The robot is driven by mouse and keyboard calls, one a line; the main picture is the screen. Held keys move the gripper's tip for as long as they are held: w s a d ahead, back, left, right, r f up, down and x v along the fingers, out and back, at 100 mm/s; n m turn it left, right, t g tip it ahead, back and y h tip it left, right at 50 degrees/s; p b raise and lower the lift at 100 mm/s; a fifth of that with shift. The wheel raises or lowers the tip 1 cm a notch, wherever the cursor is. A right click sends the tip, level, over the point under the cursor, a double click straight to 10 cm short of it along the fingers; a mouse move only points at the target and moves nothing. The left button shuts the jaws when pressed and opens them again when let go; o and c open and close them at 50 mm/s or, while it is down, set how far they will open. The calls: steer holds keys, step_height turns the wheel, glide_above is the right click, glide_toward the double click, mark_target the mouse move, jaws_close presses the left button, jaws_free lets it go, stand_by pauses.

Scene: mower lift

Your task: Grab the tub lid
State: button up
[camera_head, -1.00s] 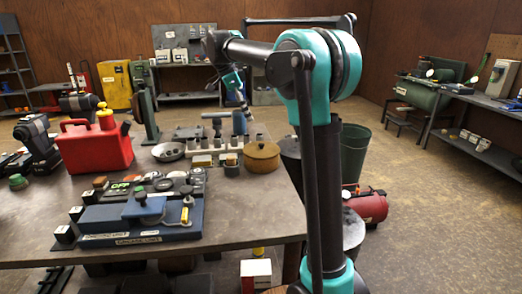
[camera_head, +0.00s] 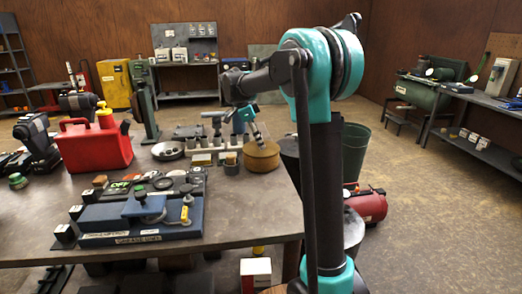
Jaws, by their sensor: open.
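A round tan tub (camera_head: 261,163) stands near the right edge of the workbench, with its flat tan lid (camera_head: 266,149) on top. My gripper (camera_head: 258,138) points down just over the lid, at the end of my arm. It is open. The fingertips are small and dark here, and I cannot tell whether they touch the lid. The lid's knob is hidden or too small to make out behind the gripper.
Small blocks and jars (camera_head: 231,163) stand close to the tub's left. A metal bowl (camera_head: 168,150), a red fuel can (camera_head: 94,146) and a blue fixture (camera_head: 140,219) are further left on the bench (camera_head: 240,213). Bare bench top lies in front of the tub.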

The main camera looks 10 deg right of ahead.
steer(key=shift+c, duration=0.2)
jaws_close()
stand_by(0.4)
